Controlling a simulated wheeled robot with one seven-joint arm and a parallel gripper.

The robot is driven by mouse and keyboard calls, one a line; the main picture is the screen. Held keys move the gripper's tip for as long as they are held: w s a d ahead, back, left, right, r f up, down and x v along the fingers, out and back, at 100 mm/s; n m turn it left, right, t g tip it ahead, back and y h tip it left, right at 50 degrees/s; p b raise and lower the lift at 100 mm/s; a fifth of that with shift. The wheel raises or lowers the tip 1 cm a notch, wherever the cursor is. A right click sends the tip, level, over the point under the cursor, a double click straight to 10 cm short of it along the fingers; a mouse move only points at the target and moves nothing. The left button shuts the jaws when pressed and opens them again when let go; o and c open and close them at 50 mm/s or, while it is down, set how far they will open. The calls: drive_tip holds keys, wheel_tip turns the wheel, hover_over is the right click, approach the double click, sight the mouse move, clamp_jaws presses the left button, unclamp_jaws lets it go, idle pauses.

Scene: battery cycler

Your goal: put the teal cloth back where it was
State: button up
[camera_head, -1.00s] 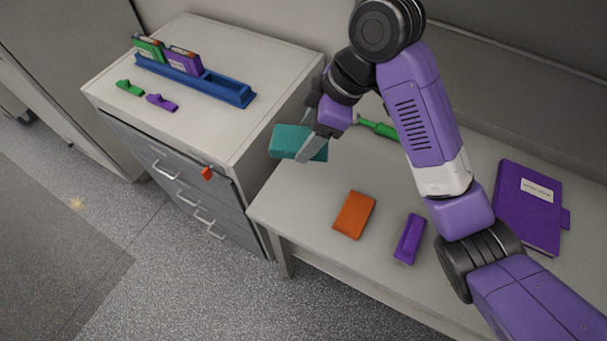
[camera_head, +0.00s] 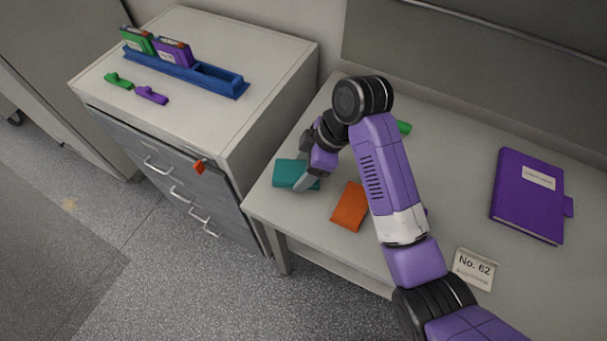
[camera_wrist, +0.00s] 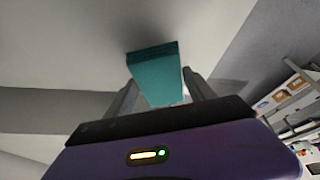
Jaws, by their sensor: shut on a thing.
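The teal cloth (camera_head: 289,173) is a folded block at the left end of the bench, close to the bench's left edge. My gripper (camera_head: 308,180) is shut on its right part, reaching down from the right. In the wrist view the cloth (camera_wrist: 157,78) stands out between the two fingers of my gripper (camera_wrist: 160,92). The cloth is at or just above the bench top; I cannot tell whether it touches. An orange folded cloth or block (camera_head: 350,207) lies on the bench just right of it.
A drawer cabinet (camera_head: 270,75) stands left of the bench, with a blue rack (camera_head: 221,82) and small green and purple clips on top. A purple notebook (camera_head: 527,195) and a "No. 62" card (camera_head: 474,268) lie on the right. A green item (camera_head: 403,127) is partly behind my arm.

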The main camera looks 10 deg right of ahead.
drive_tip(key=shift+f, duration=1.75)
drive_tip(key=shift+f, duration=0.15)
drive_tip(key=o, duration=1.4)
drive_tip(key=v, duration=0.5)
drive_tip(key=p+v, duration=0.1)
drive_tip(key=v, duration=0.5)
drive_tip(key=shift+a, duration=0.2)
drive_tip(key=shift+p+v, duration=0.75)
